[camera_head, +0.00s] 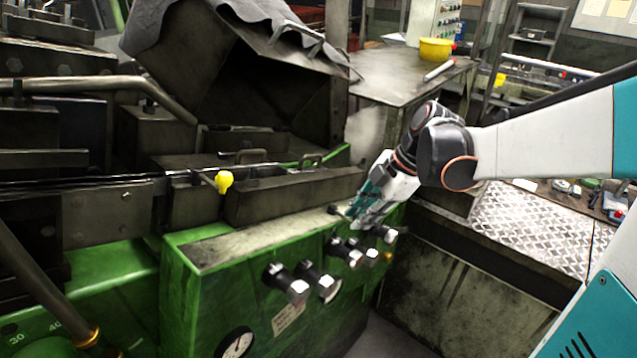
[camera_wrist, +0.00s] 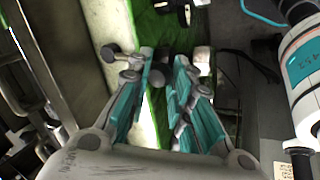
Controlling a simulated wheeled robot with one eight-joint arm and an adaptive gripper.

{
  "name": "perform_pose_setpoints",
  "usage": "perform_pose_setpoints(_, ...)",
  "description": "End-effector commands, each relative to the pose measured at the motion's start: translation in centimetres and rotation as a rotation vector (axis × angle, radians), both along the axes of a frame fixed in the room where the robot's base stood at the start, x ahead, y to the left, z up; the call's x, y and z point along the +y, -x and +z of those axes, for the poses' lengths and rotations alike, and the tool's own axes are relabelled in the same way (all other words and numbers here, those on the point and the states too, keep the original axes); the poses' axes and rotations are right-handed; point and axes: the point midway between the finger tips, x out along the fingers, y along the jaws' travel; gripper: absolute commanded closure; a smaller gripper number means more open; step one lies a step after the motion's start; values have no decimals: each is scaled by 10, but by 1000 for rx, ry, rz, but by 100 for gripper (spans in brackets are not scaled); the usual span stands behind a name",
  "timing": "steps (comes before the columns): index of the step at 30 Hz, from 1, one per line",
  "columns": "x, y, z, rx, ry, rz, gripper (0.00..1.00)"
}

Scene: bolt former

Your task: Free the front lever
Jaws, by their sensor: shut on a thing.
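The green control box (camera_head: 215,285) of the bolt former stands in front, with a bare metal top. A short lever with a dark knob (camera_head: 335,209) shows at the right end of that top. My gripper (camera_head: 357,211) is at this lever, its teal fingers pointing down and left. In the wrist view, the dark knob (camera_wrist: 110,52) sticks out left of the fingers, and my gripper (camera_wrist: 163,62) is shut on the lever. The fingers hide most of the lever's shaft. Another lever with a yellow knob (camera_head: 224,181) stands farther left, apart from my gripper.
Several black-and-silver knobs (camera_head: 297,290) stick out of the box's front, close below my gripper. A gauge (camera_head: 236,343) sits low on it. A metal block (camera_head: 295,195) lies behind the top. A yellow bowl (camera_head: 436,49) stands on the back table. A checker-plate surface (camera_head: 530,230) lies to the right.

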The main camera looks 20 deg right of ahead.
Motion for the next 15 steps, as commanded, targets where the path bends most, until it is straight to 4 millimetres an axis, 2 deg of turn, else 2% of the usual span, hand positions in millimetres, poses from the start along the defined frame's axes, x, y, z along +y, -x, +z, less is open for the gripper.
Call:
perform_pose_setpoints(4, -11, -3, -7, -33, -18, 95, 100)
perform_pose_setpoints(15, -22, -9, -10, -85, -45, 242, 100)
